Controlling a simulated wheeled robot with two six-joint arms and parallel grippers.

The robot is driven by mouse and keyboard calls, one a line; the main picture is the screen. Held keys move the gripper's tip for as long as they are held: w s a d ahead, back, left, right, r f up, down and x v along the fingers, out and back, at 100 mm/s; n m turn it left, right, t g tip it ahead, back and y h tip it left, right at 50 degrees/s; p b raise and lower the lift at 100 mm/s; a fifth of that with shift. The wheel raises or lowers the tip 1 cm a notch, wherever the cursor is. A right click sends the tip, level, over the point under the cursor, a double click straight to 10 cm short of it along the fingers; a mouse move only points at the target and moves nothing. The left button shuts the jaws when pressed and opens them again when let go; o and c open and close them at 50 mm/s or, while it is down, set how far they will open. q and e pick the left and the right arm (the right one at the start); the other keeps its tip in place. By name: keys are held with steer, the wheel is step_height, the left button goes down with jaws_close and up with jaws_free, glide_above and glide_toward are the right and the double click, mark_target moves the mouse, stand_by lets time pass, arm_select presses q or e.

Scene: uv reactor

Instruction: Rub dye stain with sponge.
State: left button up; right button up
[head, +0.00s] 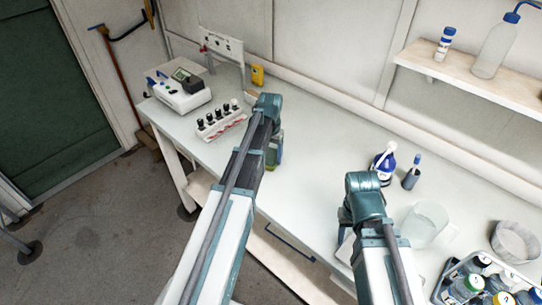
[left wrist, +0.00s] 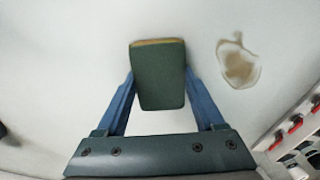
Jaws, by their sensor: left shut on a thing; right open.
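My left gripper (left wrist: 160,86) is shut on the sponge (left wrist: 158,74), a dark green block with a thin yellowish edge. In the left wrist view the sponge is between the two blue fingers, over the white bench top. The dye stain (left wrist: 238,62), a brownish blotch with a darker rim, is to the right of the sponge and apart from it in the picture. In the head view the stain is hidden, and a little of the sponge (head: 274,160) shows below the left wrist. My right gripper (head: 345,222) is open, mostly hidden by its own wrist, near the bench's front edge.
The bench middle is clear.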

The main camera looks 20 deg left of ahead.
mark_target(301, 182)
arm_select(q)
steer(key=shift+d, duration=0.1)
steer(key=shift+s+d, duration=0.35)
steer(key=shift+d, duration=0.45)
steer(key=shift+s+d, duration=0.3)
steer(key=shift+d, duration=0.5)
arm_select(e)
steer(key=shift+r, duration=0.1)
arm_select(q)
steer(key=shift+d, duration=0.1)
steer(key=shift+s+d+f, duration=0.1)
steer(key=shift+s+d, duration=0.3)
steer(key=shift+d, duration=0.35)
steer(key=shift+s+d, duration=0.35)
steer(key=shift+d, duration=0.4)
arm_select(e)
steer(key=shift+a, duration=0.1)
arm_select(q)
steer(key=shift+d, duration=0.1)
steer(key=shift+s+d, duration=0.4)
steer(key=shift+d, duration=0.45)
steer(key=shift+s+d, duration=0.2)
steer(key=shift+d, duration=0.5)
steer(key=shift+d, duration=0.1)
steer(key=shift+s+d, duration=0.35)
steer(key=shift+d, duration=0.4)
steer(key=shift+s+d, duration=0.35)
steer(key=shift+d, duration=0.35)
arm_select(e)
steer(key=shift+f, duration=0.2)
